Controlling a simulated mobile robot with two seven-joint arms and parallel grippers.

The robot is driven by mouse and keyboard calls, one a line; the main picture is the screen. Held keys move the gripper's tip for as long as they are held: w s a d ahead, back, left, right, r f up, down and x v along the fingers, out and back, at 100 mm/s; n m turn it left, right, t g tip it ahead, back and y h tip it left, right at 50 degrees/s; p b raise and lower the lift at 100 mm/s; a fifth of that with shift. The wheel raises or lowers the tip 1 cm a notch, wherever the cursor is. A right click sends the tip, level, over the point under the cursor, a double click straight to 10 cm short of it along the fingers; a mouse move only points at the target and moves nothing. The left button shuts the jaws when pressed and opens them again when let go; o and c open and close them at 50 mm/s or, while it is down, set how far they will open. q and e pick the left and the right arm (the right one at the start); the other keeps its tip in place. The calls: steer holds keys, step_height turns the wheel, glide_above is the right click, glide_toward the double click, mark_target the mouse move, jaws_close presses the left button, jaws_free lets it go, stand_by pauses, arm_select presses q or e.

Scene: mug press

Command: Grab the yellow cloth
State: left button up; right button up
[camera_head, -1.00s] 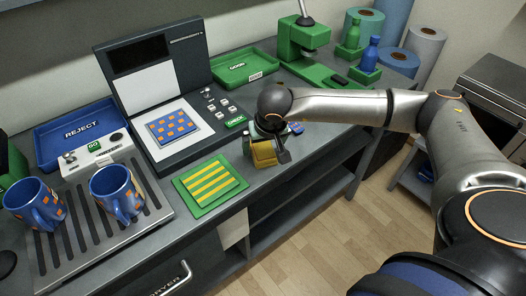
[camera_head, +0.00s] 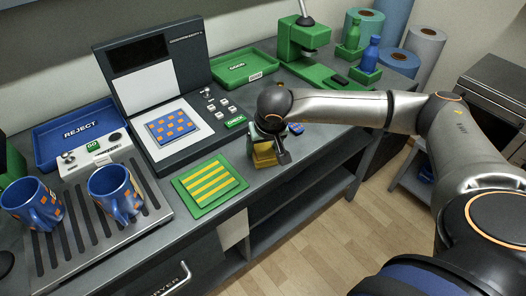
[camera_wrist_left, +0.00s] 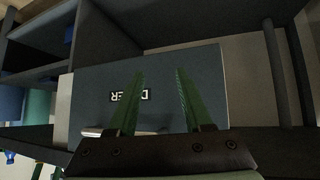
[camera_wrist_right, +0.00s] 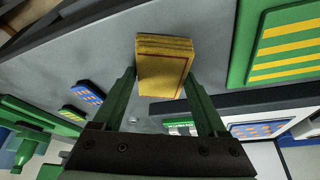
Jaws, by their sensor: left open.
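The yellow cloth (camera_head: 264,156) is a small folded stack with a thin red line, lying near the front edge of the grey worktop. In the right wrist view, the cloth (camera_wrist_right: 163,66) lies ahead of and between the fingertips. My right gripper (camera_wrist_right: 160,76) is open, with one finger on each side of the cloth; whether they touch it I cannot tell. In the head view, my right gripper (camera_head: 269,138) hangs down over the cloth and partly hides it. My left gripper (camera_wrist_left: 159,76) is open and empty, facing the dark dryer front (camera_wrist_left: 190,90).
The green mat with yellow stripes (camera_head: 209,184) lies left of the cloth. The console with a checked blue pad (camera_head: 172,126) is behind it. Two blue mugs (camera_head: 116,192) stand on the slotted rack at left. A green press (camera_head: 302,38) stands at the back.

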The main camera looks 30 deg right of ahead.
steer(key=c, duration=0.9)
steer(key=shift+c, duration=0.2)
steer(key=shift+r, duration=0.1)
